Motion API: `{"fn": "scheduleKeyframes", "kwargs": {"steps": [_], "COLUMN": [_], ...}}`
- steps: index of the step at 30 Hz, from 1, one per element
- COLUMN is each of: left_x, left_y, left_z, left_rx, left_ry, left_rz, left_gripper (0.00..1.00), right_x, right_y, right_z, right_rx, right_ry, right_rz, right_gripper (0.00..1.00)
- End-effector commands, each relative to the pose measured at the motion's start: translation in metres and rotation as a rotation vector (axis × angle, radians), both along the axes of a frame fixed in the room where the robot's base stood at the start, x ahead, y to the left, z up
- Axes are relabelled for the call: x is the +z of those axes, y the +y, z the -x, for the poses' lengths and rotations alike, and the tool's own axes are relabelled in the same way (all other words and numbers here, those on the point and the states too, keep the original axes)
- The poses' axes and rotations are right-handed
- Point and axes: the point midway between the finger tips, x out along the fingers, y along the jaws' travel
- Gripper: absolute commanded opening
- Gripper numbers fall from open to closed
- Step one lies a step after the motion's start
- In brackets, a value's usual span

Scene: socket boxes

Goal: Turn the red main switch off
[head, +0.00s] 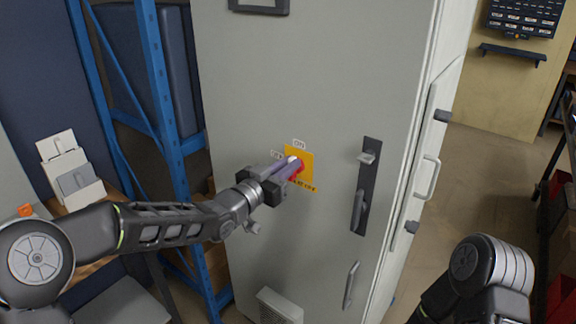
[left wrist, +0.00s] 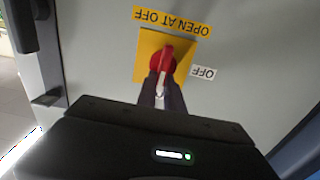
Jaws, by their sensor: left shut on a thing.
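The red main switch (head: 299,168) sits on a yellow plate (head: 306,156) on the front of a tall grey cabinet (head: 320,70). An ON label (head: 299,143) is above the plate and an OFF label is to its left. My left gripper (head: 294,165) is shut on the switch handle. In the left wrist view, the red switch (left wrist: 163,60) shows upside down, its white-marked handle between my left fingers (left wrist: 161,92). The handle points away from the OPEN AT OFF label (left wrist: 172,21), towards the ON side. My right gripper is out of view.
A black door handle (head: 361,190) is right of the switch. Blue shelving (head: 158,90) stands left of the cabinet, and a wooden bench with white socket boxes (head: 68,170) is further left. Open floor (head: 470,180) lies right of the cabinet. A vent (head: 279,305) is low on the front.

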Motion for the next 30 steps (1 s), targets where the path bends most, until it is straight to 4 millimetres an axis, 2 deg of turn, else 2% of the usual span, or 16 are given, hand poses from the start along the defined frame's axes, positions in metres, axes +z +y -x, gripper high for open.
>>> {"fn": "scheduleKeyframes", "kwargs": {"steps": [18, 30], "left_x": [-0.0002, -0.0017], "left_y": [0.0005, 0.0041], "left_z": [-0.0002, -0.0027], "left_rx": [0.000, 0.001], "left_ry": [0.010, 0.120], "left_rz": [0.014, 0.166], "left_gripper": [0.00, 0.00], "right_x": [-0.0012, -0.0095], "right_y": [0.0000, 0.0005], "right_z": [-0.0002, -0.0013], "right_rx": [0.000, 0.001], "right_ry": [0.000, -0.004], "right_rz": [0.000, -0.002], "right_gripper": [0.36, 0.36]}}
